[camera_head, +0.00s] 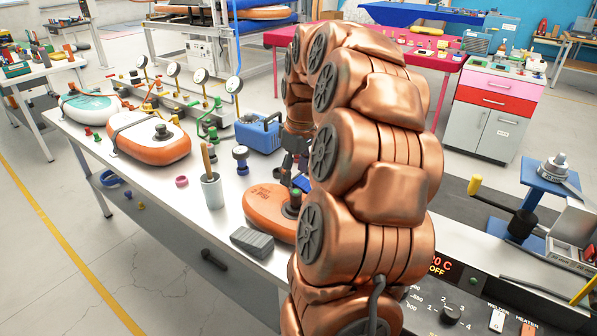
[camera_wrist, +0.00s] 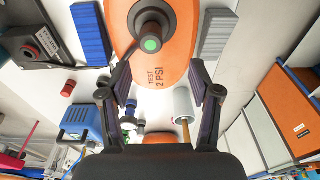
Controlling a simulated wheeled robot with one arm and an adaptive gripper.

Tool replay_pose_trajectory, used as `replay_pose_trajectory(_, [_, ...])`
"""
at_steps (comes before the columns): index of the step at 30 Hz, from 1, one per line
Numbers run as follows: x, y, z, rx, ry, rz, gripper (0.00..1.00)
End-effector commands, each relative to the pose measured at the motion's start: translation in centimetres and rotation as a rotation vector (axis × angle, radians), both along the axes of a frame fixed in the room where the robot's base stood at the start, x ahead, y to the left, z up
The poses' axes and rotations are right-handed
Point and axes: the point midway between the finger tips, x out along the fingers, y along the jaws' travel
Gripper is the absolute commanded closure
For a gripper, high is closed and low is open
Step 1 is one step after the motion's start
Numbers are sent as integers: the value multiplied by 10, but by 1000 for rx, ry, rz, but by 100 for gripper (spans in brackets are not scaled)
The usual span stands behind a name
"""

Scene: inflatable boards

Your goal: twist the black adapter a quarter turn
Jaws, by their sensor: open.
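The black adapter (camera_wrist: 151,27) is a round dark fitting with a green centre, standing on an orange board (camera_wrist: 167,65) marked "TEST 2 PSI". In the head view the adapter (camera_head: 294,201) and the board (camera_head: 262,204) show on the white bench, partly hidden by my copper arm. My gripper (camera_wrist: 160,80) is open, with its two fingers spread and nothing between them. In the wrist view the adapter lies beyond the fingertips, apart from them. In the head view my gripper (camera_head: 296,152) is above and behind the board, partly covered by the arm.
Wedge-shaped blocks flank the board, one grey (camera_head: 253,242) and one blue (camera_wrist: 91,33). A cup with a stick (camera_head: 212,191), a blue pump (camera_head: 259,134) and a dark blue fitting (camera_head: 240,158) stand nearby. An orange-and-white board (camera_head: 150,147) lies further left.

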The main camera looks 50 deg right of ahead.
Motion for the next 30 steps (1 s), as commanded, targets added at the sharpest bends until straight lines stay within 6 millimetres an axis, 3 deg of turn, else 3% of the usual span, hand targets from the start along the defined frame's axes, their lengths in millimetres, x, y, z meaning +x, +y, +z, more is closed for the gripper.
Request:
replay_pose_trajectory(3, [-2,-12,-2,-5,-4,-8,37])
replay_pose_trajectory(8, [-2,-13,-12,-1,1,-5,37])
replay_pose_trajectory(21, [6,-12,-67,-3,-2,-6,37])
replay_pose_trajectory(30, [7,-12,-79,-3,-3,-6,37])
